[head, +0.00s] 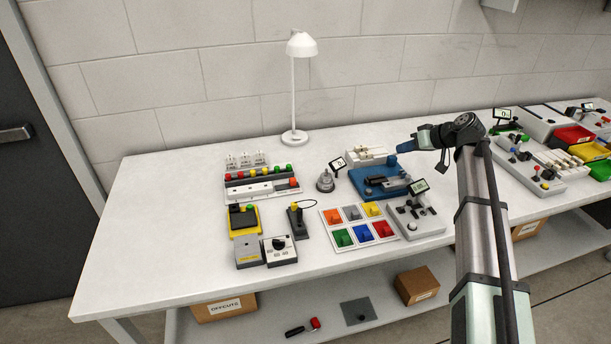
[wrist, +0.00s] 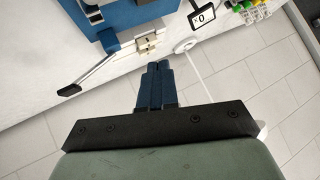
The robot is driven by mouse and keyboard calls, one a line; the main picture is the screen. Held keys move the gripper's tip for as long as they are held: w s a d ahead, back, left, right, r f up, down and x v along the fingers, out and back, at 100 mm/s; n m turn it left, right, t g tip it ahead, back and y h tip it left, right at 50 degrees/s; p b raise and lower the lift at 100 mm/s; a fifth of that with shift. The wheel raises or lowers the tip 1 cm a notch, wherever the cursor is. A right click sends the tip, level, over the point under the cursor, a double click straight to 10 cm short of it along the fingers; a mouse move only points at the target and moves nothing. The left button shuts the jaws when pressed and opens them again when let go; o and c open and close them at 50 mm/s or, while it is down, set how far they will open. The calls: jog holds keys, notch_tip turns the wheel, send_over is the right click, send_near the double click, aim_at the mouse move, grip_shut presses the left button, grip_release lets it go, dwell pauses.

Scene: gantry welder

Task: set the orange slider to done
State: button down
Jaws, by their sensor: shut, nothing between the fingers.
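I cannot single out the orange slider with certainty. A white board (head: 359,246) of coloured squares has an orange square (head: 331,216) at its back left. A grey strip unit (head: 262,189) left of it has an orange-red knob (head: 293,183) at its right end. No "done" mark is readable. My gripper (head: 408,147) is above the back of the bench, above and right of the blue device (head: 372,184) and apart from both candidates. In the wrist view my gripper's blue fingers (wrist: 155,66) are together and empty, pointing towards pale blocks (wrist: 148,43).
A white lamp (head: 294,135) stands at the back. A grey joystick box (head: 414,219) and a black joystick (head: 299,217) flank the board. The bench's left side is clear. More devices crowd the right.

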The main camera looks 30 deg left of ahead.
jog(key=s+a+f+g+h, duration=0.1)
jog(key=s+a, duration=0.6)
jog(key=a, duration=0.3)
jog(key=s+a+f+g+h, duration=0.1)
jog(key=s+a+f+g, duration=0.1)
jog(key=s+a, duration=0.5)
jog(key=a, duration=0.3)
jog(key=shift+a, duration=0.4)
jog(key=shift+s, duration=0.1)
jog(key=shift+x, duration=5)
jog(key=shift+d+f, duration=0.1)
jog(key=shift+f, duration=0.05)
jog(key=shift+s+a, duration=1.55)
jog(key=shift+s, duration=0.1)
jog(key=v, duration=1)
jog(key=shift+r, duration=0.2)
